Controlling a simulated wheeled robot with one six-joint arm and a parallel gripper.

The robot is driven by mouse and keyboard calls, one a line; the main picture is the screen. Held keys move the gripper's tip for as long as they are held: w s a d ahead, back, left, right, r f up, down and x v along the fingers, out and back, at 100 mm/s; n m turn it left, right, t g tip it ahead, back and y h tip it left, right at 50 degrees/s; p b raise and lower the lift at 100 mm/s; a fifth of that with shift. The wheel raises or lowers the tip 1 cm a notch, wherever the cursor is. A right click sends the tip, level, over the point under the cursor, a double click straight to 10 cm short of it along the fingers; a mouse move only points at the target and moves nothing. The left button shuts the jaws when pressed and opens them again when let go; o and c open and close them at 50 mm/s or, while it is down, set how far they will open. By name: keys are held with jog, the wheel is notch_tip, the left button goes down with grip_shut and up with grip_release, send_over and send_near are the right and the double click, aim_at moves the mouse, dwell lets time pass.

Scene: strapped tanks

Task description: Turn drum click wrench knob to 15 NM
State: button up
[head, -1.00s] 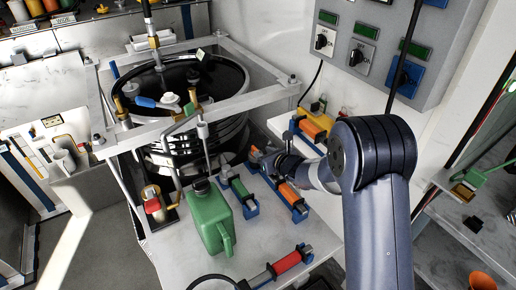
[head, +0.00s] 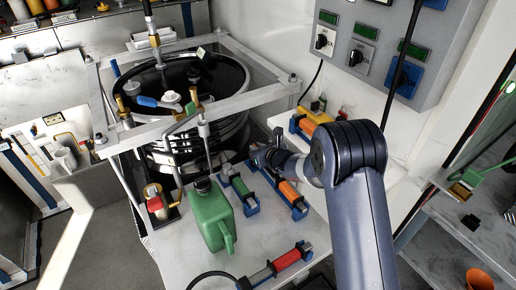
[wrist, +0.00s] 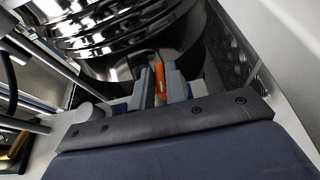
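Three click wrenches rest in blue holders on the grey bench. One has a green handle (head: 241,187), one an orange handle (head: 289,194) and one a red handle (head: 286,260). I cannot tell which is the drum wrench, and no scale or NM number is readable. My gripper (head: 261,157) is low beside the drum, past the far end of the orange-handled wrench. In the wrist view its two grey fingers (wrist: 159,86) stand apart with a narrow orange part (wrist: 160,82) between them. Whether they press on it is unclear.
The strapped black drum (head: 190,85) stands in a grey frame (head: 250,97). A green jerrycan (head: 209,214) is left of the wrenches. A yellow-orange tool (head: 308,125) lies by the wall. A control panel (head: 375,50) is above.

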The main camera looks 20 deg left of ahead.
grip_shut()
jog(key=shift+f+b, duration=0.2)
jog(key=shift+b, duration=0.7)
jog(key=shift+w+r+b, duration=0.1)
jog(key=shift+r+b, duration=0.05)
jog(key=shift+b, duration=0.2)
